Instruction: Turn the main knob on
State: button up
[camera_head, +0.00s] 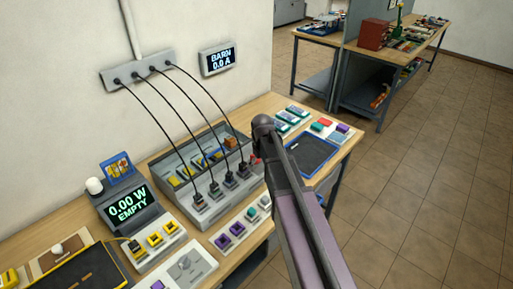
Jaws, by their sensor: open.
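A grey knob (186,264) sits on a pale plate at the front edge of the bench, near the bottom of the view. Another pale knob (57,249) sits on a brown panel at the lower left. I cannot tell from this view which one is the main knob. A display (130,208) beside them reads "0.00 W EMPTY". My arm reaches up from the bottom right and ends in a rounded dark joint over the bench, right of both knobs. My gripper cannot be made out; no fingers show.
A grey tray (168,163) holds several modules, with black cables running to a wall strip (140,70). A dark blue-edged mat (311,154) lies at the bench's right end. Open tiled floor lies right, before another workbench (362,45).

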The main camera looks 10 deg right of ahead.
jog(key=w+r+n+p, duration=0.3)
jog(key=w+r+p, duration=0.2)
jog(key=w, duration=0.7)
notch_tip(320, 180, up, 2)
jog(key=shift+r+p, duration=0.15)
jog(key=shift+p, duration=0.25)
jog(key=shift+f, duration=0.25)
notch_tip(320, 180, down, 13)
jog(key=b, duration=1.3)
jog(key=shift+f+b, duration=0.15)
jog(key=shift+b, duration=0.2)
jog(key=c, duration=1.2)
